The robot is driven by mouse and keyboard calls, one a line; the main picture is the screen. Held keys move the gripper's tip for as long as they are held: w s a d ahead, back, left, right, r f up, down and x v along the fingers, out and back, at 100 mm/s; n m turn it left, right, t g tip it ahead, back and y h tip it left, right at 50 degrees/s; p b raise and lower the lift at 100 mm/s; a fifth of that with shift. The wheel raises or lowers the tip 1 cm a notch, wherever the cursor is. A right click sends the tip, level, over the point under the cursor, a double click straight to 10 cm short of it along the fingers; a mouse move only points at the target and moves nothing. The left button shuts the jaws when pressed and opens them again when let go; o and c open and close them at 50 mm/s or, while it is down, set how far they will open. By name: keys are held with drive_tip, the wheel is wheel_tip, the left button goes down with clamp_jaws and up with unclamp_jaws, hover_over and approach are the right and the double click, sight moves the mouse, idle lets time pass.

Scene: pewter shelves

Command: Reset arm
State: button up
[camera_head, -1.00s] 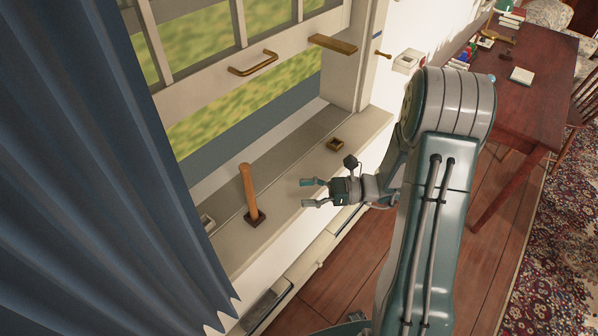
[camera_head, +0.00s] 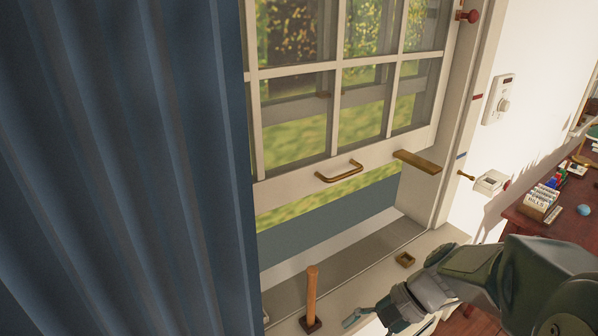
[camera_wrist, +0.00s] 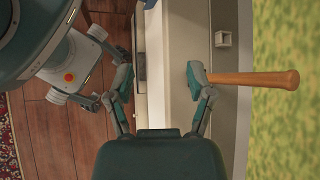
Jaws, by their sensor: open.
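My gripper (camera_head: 366,318) is at the lower edge of the head view, partly cut off, over the front of the window sill. In the wrist view my gripper (camera_wrist: 158,80) has its two fingers spread wide with nothing between them. The wooden-handled tool (camera_head: 311,296) stands upright on the sill, left of my gripper in the head view. In the wrist view the tool's handle (camera_wrist: 250,79) points right, beyond the right finger, whose tip overlaps the tool's base in the picture. I cannot tell whether they touch.
A sash window with a brass handle (camera_head: 339,172) is raised above the sill (camera_head: 388,285). A blue curtain (camera_head: 130,170) fills the left. A wooden desk (camera_head: 530,228) with small items stands at right.

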drive_tip(key=s+d+r+n+t+h, duration=0.4)
drive_tip(key=s+r+n+t+h, duration=0.2)
drive_tip(key=r+n+h, duration=0.3)
drive_tip(key=shift+d+r+t, duration=0.15)
drive_tip(key=shift+d+t, duration=0.15)
drive_tip(key=shift+t, duration=0.5)
drive_tip(key=shift+s, duration=0.1)
